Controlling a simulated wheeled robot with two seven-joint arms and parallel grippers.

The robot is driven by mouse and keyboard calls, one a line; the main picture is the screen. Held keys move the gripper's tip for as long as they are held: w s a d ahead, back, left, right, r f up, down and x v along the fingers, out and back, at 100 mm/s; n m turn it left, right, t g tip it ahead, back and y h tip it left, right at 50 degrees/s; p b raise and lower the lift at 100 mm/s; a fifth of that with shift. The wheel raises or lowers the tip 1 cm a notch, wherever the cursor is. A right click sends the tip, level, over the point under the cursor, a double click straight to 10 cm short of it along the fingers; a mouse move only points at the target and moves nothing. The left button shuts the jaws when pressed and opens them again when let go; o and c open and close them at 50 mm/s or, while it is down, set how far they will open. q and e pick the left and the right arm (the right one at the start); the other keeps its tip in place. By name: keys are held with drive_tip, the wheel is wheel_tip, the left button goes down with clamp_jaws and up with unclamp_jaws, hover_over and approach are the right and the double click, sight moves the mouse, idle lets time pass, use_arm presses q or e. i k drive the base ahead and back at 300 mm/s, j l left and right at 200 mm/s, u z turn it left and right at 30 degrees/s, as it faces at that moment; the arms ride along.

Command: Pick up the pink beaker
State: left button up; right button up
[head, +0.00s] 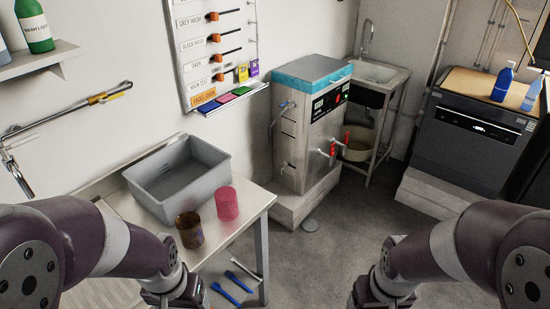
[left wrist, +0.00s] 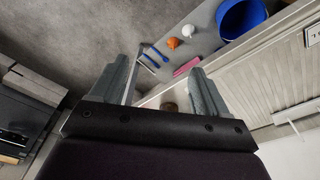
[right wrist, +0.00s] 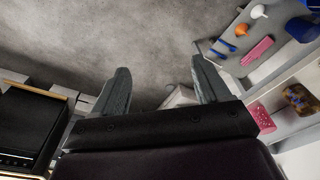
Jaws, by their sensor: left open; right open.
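The pink beaker (head: 227,204) stands upright near the right end of the white table, just right of the grey bin. It also shows at the right of the right wrist view (right wrist: 263,118), outside the fingers. A brown, mottled beaker (head: 189,230) stands to its left and nearer to me. My left gripper (left wrist: 158,80) is open and empty; in the head view its arm comes in left of the beakers, with the fingers not clearly seen. My right gripper (right wrist: 163,86) is open and empty, well to the right of the table.
The grey bin (head: 165,192) stands on the table (head: 259,203) behind the beakers. Blue tools (head: 225,292) lie on a lower shelf. A steel oven (head: 312,130) stands beyond the table's right end, with a sink behind it. The floor between my arms is clear.

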sight(225, 197)
drive_tip(key=i+l+u, duration=0.1)
drive_tip(key=u, duration=0.25)
drive_tip(key=i+l+u, duration=0.2)
drive_tip(key=u, duration=0.15)
drive_tip(key=i+l+u, duration=0.2)
drive_tip(key=u, duration=0.15)
drive_tip(key=i+l, duration=0.25)
drive_tip(key=l, duration=0.15)
drive_tip(key=i+l+u, duration=0.1)
drive_tip(key=i+l, duration=0.15)
drive_tip(key=l, duration=0.15)
drive_tip(key=i+l+u, duration=0.1)
drive_tip(key=i+l, duration=0.15)
drive_tip(key=l, duration=0.15)
drive_tip(key=i+l, duration=0.25)
drive_tip(key=l, duration=0.2)
